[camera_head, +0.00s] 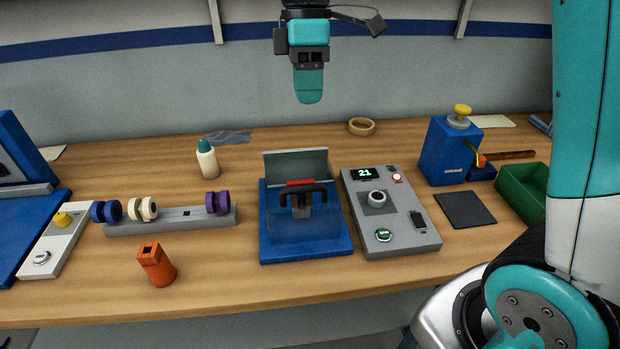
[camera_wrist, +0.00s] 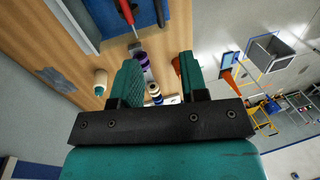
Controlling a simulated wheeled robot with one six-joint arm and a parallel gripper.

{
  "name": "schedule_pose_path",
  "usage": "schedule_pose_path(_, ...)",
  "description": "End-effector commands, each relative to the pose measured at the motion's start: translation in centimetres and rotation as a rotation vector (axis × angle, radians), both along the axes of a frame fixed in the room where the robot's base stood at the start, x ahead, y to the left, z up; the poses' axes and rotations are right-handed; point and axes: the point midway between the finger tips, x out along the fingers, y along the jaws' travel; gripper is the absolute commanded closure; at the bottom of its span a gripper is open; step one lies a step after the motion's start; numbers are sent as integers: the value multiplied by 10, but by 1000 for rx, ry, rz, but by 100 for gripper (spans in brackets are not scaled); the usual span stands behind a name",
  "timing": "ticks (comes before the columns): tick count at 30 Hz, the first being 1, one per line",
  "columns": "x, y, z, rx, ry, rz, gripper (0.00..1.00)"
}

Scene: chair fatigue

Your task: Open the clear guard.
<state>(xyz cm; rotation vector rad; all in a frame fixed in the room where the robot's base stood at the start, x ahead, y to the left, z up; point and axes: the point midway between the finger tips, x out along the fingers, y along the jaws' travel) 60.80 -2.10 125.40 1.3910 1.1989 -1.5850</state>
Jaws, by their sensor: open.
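The clear guard (camera_head: 302,225) is a see-through cover over the front of a blue fixture (camera_head: 306,252). It looks lowered, though its edges are faint. A black bar handle (camera_head: 322,187) and a red bar (camera_head: 292,184) show at the fixture, with a grey upright panel (camera_head: 295,160) behind. My gripper (camera_head: 308,97) hangs high above and behind the fixture, pointing down and apart from it. In the wrist view its two teal fingers (camera_wrist: 160,70) are spread with nothing between them. Part of the fixture and the red bar (camera_wrist: 125,10) show at that view's top edge.
A grey control box (camera_head: 410,235) reading 21 stands right of the fixture. A rail with rollers (camera_head: 185,218), an orange block (camera_head: 156,265) and a glue bottle (camera_head: 207,160) are to the left. A blue block with a yellow knob (camera_head: 447,150) and a green bin (camera_head: 520,190) are at right.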

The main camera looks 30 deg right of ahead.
Motion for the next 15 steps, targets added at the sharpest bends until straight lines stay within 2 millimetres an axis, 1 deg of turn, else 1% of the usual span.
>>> schedule_pose_path(2, 6, -3, -3, -4, 10, 22, 60)
schedule_pose_path(5, 5, -2, -13, -3, 13, 31, 60)
schedule_pose_path(8, 1, 0, -30, -5, 13, 30, 60)
schedule_pose_path(15, -10, 3, -83, -6, 15, 31, 60)
